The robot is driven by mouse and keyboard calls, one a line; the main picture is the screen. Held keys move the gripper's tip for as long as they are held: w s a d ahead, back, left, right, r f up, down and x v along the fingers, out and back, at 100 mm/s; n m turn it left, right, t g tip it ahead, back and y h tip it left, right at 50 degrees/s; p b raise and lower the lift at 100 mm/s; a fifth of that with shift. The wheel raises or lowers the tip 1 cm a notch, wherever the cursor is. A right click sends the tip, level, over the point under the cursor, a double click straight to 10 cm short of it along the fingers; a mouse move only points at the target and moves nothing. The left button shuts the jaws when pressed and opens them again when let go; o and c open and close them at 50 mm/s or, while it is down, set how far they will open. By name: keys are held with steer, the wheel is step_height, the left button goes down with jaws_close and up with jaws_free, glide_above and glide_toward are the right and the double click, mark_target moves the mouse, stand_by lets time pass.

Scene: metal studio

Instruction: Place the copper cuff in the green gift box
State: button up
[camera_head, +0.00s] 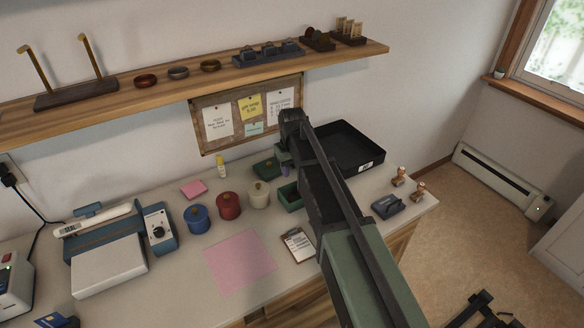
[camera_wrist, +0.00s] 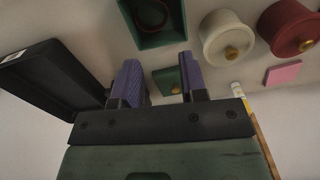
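The green gift box (camera_head: 290,198) stands open on the table, partly hidden behind my arm in the head view. In the wrist view the box (camera_wrist: 172,39) is at the top edge. A dark reddish ring (camera_wrist: 165,18), which looks like the copper cuff, lies inside it. A green lid with a gold knob (camera_head: 265,168) lies apart behind the box, and it also shows between my fingers in the wrist view (camera_wrist: 160,80). My gripper (camera_wrist: 162,82) is open and empty, with purple finger pads, beyond the box on the lid's side. In the head view the arm mostly hides it.
A black tray (camera_head: 345,148) stands right of my gripper. White (camera_head: 259,195), red (camera_head: 229,206) and blue (camera_head: 197,218) lidded pots stand left of the box. The wall shelf (camera_head: 120,104) above holds three rings and stands. A clipboard (camera_head: 298,245) and pink sheet (camera_head: 238,262) lie in front.

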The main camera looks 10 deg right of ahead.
steer(key=s+d+m, duration=0.1)
steer(key=s+m, duration=0.2)
steer(key=s, duration=2.1)
steer(key=shift+s+d, duration=0.15)
steer(key=shift+d, duration=0.25)
